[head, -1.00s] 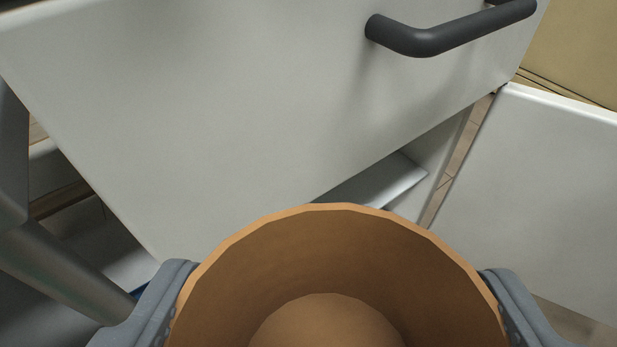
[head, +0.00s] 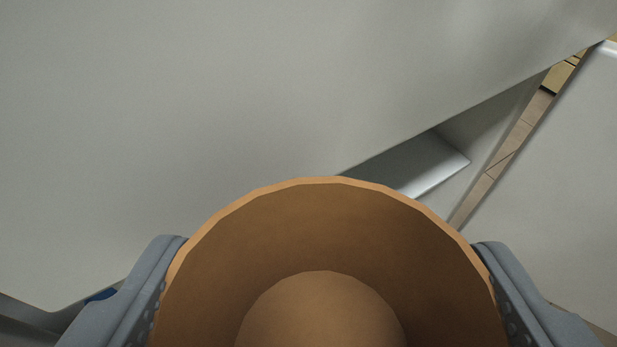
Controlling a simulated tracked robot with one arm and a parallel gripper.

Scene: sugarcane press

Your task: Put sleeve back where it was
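An orange-brown round hollow thing, seemingly the sleeve (head: 330,215), fills the lower middle of the head view. Its open rim faces the camera, and a rounded form of the same colour shows inside it. My gripper (head: 330,290) has one grey finger on each side of it, both against its outer wall, so it is shut on the sleeve. The sleeve's lower part is cut off by the picture's bottom edge. The place where the sleeve was cannot be told from this view.
A large pale grey panel (head: 220,100) fills the upper left, close beyond the sleeve. A pale ledge (head: 430,170) shows in the opening under its edge. Another white panel (head: 570,190) stands at right, with a narrow gap showing wooden floor (head: 510,150) between.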

